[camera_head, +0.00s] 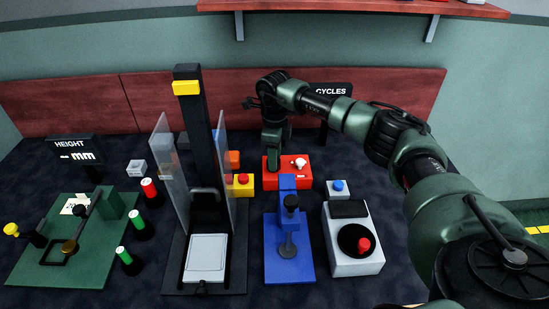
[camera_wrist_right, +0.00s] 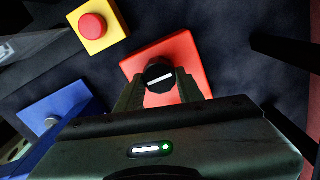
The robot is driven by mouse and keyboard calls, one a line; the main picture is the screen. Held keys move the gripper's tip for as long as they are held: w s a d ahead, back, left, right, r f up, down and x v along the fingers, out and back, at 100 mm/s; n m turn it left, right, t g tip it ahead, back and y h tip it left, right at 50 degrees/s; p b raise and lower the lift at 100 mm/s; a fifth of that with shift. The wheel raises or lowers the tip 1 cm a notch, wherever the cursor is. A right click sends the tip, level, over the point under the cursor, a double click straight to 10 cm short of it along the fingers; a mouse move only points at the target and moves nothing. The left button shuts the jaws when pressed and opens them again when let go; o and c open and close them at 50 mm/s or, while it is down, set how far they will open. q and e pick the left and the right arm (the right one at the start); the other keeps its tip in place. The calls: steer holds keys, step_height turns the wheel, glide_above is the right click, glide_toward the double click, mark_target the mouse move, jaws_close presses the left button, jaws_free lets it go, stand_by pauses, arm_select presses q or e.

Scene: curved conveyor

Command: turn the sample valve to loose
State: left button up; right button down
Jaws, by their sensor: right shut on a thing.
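The sample valve is a red box with a black round knob on top. The red box (camera_head: 303,174) sits mid-table in the head view, and it also shows in the wrist view (camera_wrist_right: 187,64). The black knob (camera_wrist_right: 159,73) carries a white line, tilted slightly up to the right in the wrist view. My right gripper (camera_wrist_right: 160,84) reaches down over the box, its two fingers shut on either side of the knob. In the head view my gripper (camera_head: 272,160) hides the knob. A small white part (camera_head: 299,163) shows on the box's right side. My left gripper is out of view.
A yellow box with a red button (camera_head: 243,181) stands left of the valve. A tall black press (camera_head: 193,130) with clear panels stands left.

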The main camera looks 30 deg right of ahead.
steer(key=shift+w+r, duration=0.1)
stand_by(0.3)
steer(key=c, duration=0.9)
jaws_free()
step_height(320, 180, up, 8)
steer(key=shift+f+b, duration=0.1)
steer(key=shift+b, duration=0.25)
